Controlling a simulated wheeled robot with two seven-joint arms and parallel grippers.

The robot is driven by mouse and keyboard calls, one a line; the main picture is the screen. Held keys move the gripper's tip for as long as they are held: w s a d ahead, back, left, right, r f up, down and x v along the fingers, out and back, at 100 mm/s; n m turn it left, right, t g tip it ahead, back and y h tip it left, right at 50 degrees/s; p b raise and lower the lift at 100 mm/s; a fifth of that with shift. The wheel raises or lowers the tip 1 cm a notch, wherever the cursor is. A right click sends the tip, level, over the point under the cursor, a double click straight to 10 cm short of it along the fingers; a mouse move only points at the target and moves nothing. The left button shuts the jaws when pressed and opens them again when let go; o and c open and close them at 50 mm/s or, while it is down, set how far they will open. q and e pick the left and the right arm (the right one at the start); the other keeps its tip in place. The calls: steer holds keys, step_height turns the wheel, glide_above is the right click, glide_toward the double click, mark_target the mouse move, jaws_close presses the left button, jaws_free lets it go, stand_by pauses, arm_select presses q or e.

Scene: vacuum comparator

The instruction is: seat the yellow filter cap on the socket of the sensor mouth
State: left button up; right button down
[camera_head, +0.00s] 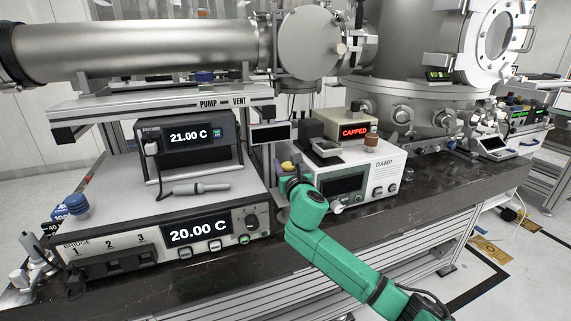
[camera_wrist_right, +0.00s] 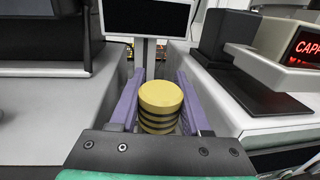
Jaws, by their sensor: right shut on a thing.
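The yellow filter cap (camera_wrist_right: 160,96) is a short yellow cylinder with dark bands around its side. It stands upright between the two purple fingers of my right gripper (camera_wrist_right: 160,108), which is shut on it. In the head view the cap (camera_head: 287,166) shows as a small yellow spot just beyond my right gripper (camera_head: 290,178), in the gap between the two instrument boxes. My left gripper is not in view. I cannot make out the sensor mouth or its socket for certain in either view.
The bridge instrument (camera_head: 165,222) stands left of my right arm and the white DAMP box (camera_head: 386,168) stands right. A display reading CAPPED (camera_head: 354,131) is behind. A blue knobbed piece (camera_head: 77,206) sits at left.

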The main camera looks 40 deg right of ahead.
steer(key=shift+f, duration=0.15)
steer(key=shift+c, duration=1.4)
jaws_free()
steer(key=shift+s, duration=0.1)
steer(key=v, duration=1.4)
steer(key=shift+a, duration=0.15)
steer(key=shift+s, duration=0.1)
